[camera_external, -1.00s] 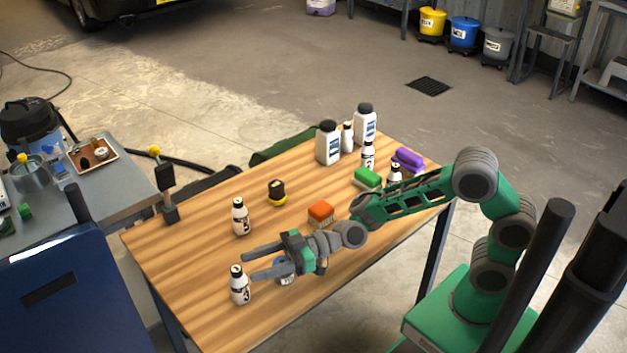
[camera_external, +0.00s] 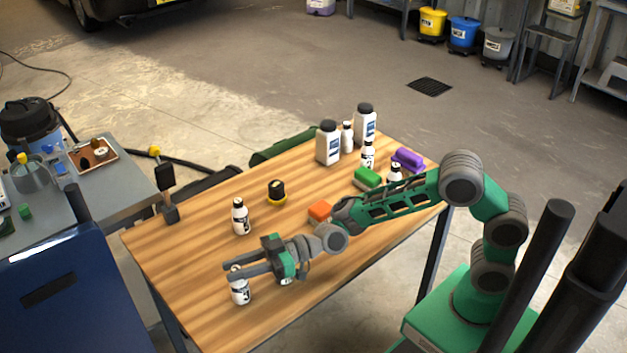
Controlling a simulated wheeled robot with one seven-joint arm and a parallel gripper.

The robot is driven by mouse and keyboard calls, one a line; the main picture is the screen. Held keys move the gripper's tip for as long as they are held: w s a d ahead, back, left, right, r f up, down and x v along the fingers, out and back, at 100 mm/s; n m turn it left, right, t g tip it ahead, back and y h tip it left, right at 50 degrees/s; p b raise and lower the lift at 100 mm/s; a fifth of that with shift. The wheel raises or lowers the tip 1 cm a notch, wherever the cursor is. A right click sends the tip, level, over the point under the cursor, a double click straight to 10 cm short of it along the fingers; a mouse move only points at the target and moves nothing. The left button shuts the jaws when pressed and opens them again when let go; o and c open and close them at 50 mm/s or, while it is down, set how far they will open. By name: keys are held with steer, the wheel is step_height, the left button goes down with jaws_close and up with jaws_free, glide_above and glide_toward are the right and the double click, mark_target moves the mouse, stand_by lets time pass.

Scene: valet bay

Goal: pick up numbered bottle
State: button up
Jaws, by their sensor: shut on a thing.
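A small white bottle (camera_external: 240,293) with a black cap and a dark number stands upright near the front left edge of the wooden table. My gripper (camera_external: 236,273) is shut on its upper part, the fingers reaching in from the right. A second numbered bottle (camera_external: 240,217) stands upright farther back on the left. Another numbered bottle (camera_external: 368,155) stands near the back right, and one more small bottle (camera_external: 394,174) is partly hidden behind my arm. Another object beneath my gripper's body is mostly hidden.
The wooden table (camera_external: 190,260) also holds a black and yellow round item (camera_external: 277,192), an orange brush (camera_external: 320,210), a green brush (camera_external: 367,178), a purple roll (camera_external: 408,160) and large white bottles (camera_external: 328,143). A clamp-like stand (camera_external: 167,190) rises at the left edge.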

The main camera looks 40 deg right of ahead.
jaws_close()
stand_by(0.6)
stand_by(0.3)
